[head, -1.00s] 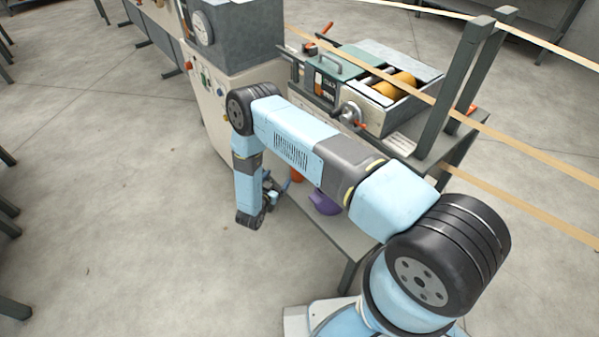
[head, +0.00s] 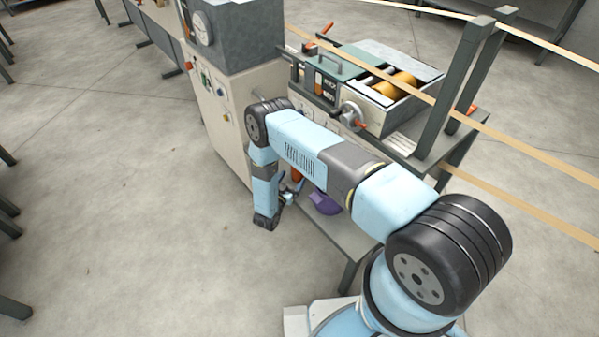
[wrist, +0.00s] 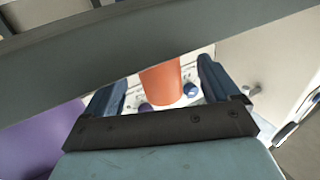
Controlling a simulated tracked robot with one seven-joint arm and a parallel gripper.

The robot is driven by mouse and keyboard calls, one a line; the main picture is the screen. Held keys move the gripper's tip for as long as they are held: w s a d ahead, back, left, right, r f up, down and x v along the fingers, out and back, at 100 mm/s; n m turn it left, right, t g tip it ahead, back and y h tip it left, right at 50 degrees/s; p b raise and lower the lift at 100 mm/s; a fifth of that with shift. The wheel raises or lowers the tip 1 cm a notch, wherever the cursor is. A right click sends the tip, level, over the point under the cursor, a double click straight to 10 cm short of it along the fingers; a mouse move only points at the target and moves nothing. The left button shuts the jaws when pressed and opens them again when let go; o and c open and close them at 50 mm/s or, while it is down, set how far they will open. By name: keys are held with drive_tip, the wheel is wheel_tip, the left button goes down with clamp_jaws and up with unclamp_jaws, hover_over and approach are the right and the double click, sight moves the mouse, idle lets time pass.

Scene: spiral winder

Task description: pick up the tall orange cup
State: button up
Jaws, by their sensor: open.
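The orange cup (wrist: 168,84) shows in the wrist view between my two fingers and beyond them. A grey bar hides one end of it. In the head view only a small part of the orange cup (head: 297,174) shows, beside my forearm. My gripper (wrist: 162,88) is open, with a blue finger on each side of the cup in the picture. I cannot tell whether the cup is between the fingers in depth, and no contact shows. In the head view my gripper (head: 291,192) is small and partly hidden, close to the cup.
A purple object (head: 325,203) lies right of my gripper on the low grey shelf (head: 345,236); it is at the left in the wrist view (wrist: 45,145). A grey bar (wrist: 150,42) crosses the wrist view. A pale cabinet (head: 222,115) stands behind; open floor is left.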

sight(295, 175)
drive_tip(key=shift+r+x, duration=0.2)
drive_tip(key=shift+x, duration=1.15)
drive_tip(key=shift+r+x, duration=0.15)
drive_tip(key=shift+x, duration=1.15)
drive_tip(key=shift+d, duration=0.15)
drive_tip(key=shift+c, duration=0.5)
drive_tip(key=c, duration=1.1)
